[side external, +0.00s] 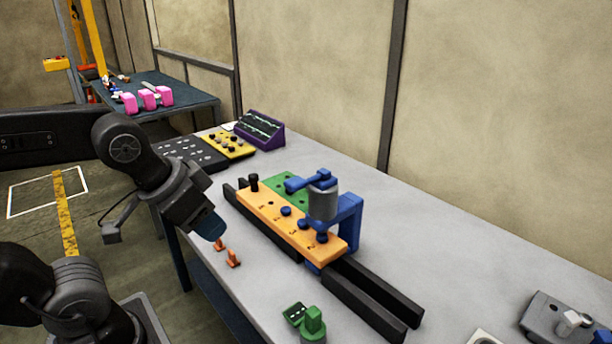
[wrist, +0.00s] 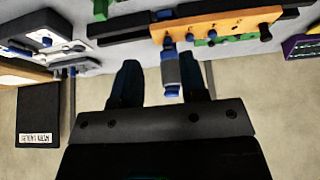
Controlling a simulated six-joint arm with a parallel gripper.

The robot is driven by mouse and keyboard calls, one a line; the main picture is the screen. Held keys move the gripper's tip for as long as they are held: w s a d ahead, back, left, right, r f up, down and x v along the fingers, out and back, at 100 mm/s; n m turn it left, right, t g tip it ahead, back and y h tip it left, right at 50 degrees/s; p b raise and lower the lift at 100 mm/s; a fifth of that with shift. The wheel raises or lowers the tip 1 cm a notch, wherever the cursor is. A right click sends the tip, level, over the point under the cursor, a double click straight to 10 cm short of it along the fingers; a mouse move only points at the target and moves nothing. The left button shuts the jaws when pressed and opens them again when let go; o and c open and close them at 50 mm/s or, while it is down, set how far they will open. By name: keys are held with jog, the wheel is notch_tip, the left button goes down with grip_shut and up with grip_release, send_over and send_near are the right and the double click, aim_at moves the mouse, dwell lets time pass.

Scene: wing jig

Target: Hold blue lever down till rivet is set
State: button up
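The blue lever (side external: 308,182) sticks out to the left from the top of a rivet press with a grey cylinder (side external: 323,203) and a blue frame (side external: 350,215). The press stands over the near right end of an orange plate (side external: 262,212), which has a green plate (side external: 291,188) behind it. My gripper (side external: 212,232) is left of the plate, above the table's edge and apart from the lever. In the wrist view my gripper (wrist: 166,72) has its two fingers spread and empty, with the press (wrist: 171,72) beyond the gap. The rivet itself cannot be made out.
Black rails (side external: 372,300) carry the plate. A green device (side external: 312,322) stands at the front; a grey device (side external: 562,322) is at right. A purple box (side external: 261,130) and yellow panel (side external: 228,144) are behind.

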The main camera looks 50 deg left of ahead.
jog(key=shift+w+r, duration=0.1)
jog(key=shift+r, duration=0.1)
jog(key=shift+c, duration=0.8)
jog(key=w+r+n, duration=0.2)
jog(key=w+r+n+g, duration=0.1)
jog(key=w+r+n, duration=0.1)
jog(key=r, duration=0.1)
jog(key=w+r+n+g, duration=0.1)
jog(key=w+r+n, duration=0.1)
jog(key=r, duration=0.1)
jog(key=shift+w, duration=0.15)
grip_shut()
jog(key=w+r+n+g, duration=0.3)
jog(key=w+r+n, duration=0.5)
jog(key=w+n, duration=0.3)
jog(key=shift+n+g, duration=0.3)
jog(key=shift+n, duration=0.2)
